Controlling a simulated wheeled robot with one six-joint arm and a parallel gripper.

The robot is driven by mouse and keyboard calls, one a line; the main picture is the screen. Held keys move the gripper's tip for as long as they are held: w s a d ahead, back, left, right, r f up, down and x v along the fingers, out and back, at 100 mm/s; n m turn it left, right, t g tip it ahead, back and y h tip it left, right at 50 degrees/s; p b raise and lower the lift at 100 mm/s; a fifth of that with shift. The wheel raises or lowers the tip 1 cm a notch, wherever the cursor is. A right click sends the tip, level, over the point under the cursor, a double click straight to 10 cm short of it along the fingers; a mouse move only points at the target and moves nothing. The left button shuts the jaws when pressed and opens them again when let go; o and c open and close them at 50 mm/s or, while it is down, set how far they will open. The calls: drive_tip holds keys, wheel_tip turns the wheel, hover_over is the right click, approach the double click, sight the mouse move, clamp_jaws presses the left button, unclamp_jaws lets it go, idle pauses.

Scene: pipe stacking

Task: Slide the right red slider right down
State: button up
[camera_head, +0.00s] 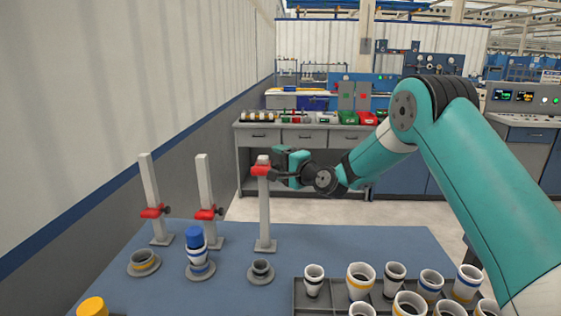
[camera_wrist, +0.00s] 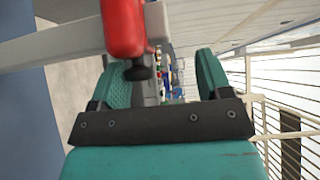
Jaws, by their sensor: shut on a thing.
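The right red slider (camera_head: 261,171) sits near the top of the right grey post (camera_head: 264,215). My gripper (camera_head: 277,164) reaches it from the right and is shut on it. In the wrist view the red slider (camera_wrist: 124,25) shows large at the top, with a dark knob (camera_wrist: 138,72) below it, between the two teal fingers (camera_wrist: 162,75). The exact contact is partly hidden. The left red slider (camera_head: 153,212) and the middle red slider (camera_head: 207,214) sit low on their own posts.
The posts stand on a blue table (camera_head: 225,280). A grey holder (camera_head: 260,272) stands in front of the right post. Left of it, a blue-topped stack (camera_head: 194,240) and another holder (camera_head: 144,262) stand. A tray (camera_head: 300,298) with several cups is at the front right.

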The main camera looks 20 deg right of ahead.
drive_tip(key=shift+o, duration=0.7)
wheel_tip(320, 180, up, 2)
drive_tip(key=shift+w, duration=0.1)
drive_tip(key=shift+f, duration=0.4)
drive_tip(key=shift+c, duration=0.7)
drive_tip(key=b+v, duration=0.8)
drive_tip(key=v, duration=0.6)
drive_tip(key=shift+f+b, duration=0.35)
drive_tip(key=shift+f, duration=0.15)
